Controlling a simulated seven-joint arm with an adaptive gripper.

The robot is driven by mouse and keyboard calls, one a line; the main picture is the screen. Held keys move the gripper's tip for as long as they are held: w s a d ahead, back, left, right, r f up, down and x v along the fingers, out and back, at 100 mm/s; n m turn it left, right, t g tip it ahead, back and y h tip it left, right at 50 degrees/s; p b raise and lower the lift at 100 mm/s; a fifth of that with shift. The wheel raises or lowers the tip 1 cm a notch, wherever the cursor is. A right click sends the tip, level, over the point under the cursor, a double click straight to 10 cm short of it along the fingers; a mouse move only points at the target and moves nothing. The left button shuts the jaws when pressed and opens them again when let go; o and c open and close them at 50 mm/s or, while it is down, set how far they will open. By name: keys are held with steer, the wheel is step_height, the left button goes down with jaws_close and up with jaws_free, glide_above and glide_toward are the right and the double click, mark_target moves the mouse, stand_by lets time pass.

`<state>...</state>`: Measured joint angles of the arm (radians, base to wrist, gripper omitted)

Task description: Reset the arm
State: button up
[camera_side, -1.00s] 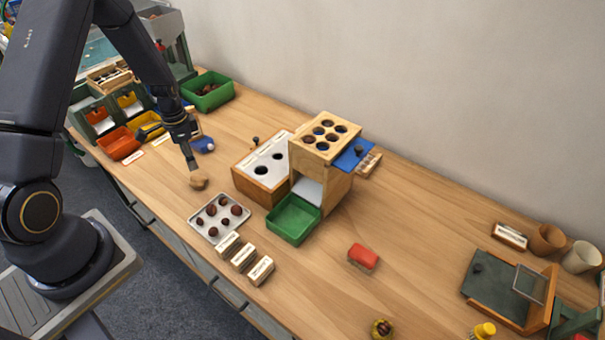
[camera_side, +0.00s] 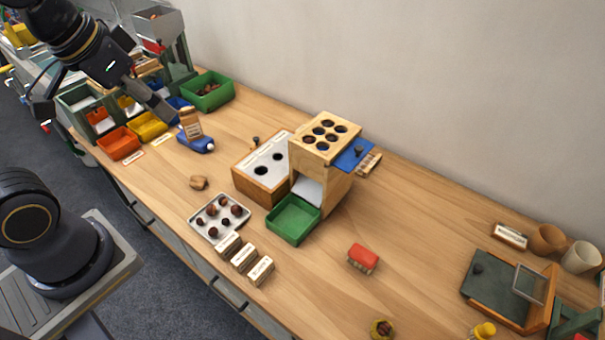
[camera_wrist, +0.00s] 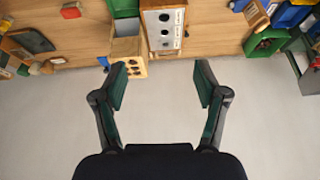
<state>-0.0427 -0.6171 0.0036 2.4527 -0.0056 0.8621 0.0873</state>
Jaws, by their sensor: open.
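My gripper (camera_wrist: 160,82) is open and empty in the wrist view, its two green-padded fingers spread wide apart. Beyond the fingers are the pale wall and the far side of the bench, seen upside down. In the side view my gripper (camera_side: 160,105) is raised at the upper left, near the coloured bins; its fingertips are hard to make out there.
A blue device (camera_side: 195,144) with a brown packet (camera_side: 190,123) stands near the yellow bin (camera_side: 147,126). A wooden box with a holed top (camera_side: 325,137), a green tray (camera_side: 294,220) and a metal tray of chestnuts (camera_side: 219,232) fill the middle.

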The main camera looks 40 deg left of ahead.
steer(key=shift+s+d+r+t, duration=0.15)
steer(key=shift+s+d, duration=0.1)
steer(key=shift+s, duration=0.35)
steer(key=shift+s+d+r+t, duration=0.15)
steer(key=shift+s+d, duration=0.05)
steer(key=shift+s, duration=0.35)
stand_by(0.4)
